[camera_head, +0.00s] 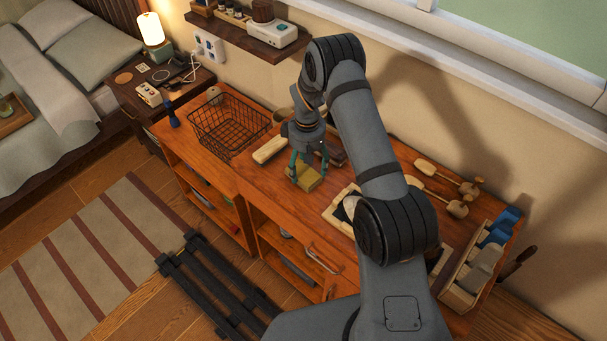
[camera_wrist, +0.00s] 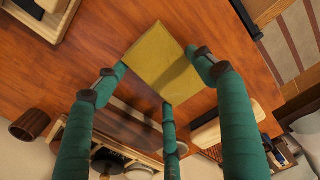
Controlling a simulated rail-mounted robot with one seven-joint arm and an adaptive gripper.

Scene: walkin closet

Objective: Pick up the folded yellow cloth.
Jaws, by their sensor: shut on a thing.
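The folded yellow cloth (camera_head: 304,177) is a small, flat, squarish block on the wooden dresser top, near its middle. It shows in the wrist view (camera_wrist: 160,62) with a finger at its left corner, one at its right corner and one at its lower corner. I cannot tell whether the cloth is clear of the wood. In the head view the fingers hide part of it.
A black wire basket (camera_head: 228,124) stands left of the cloth. A pale wooden block (camera_head: 270,150) lies just beside it. A tray (camera_head: 340,212) lies to the right, partly behind my arm. Wooden brushes (camera_head: 440,185) and a rack (camera_head: 475,270) are farther right.

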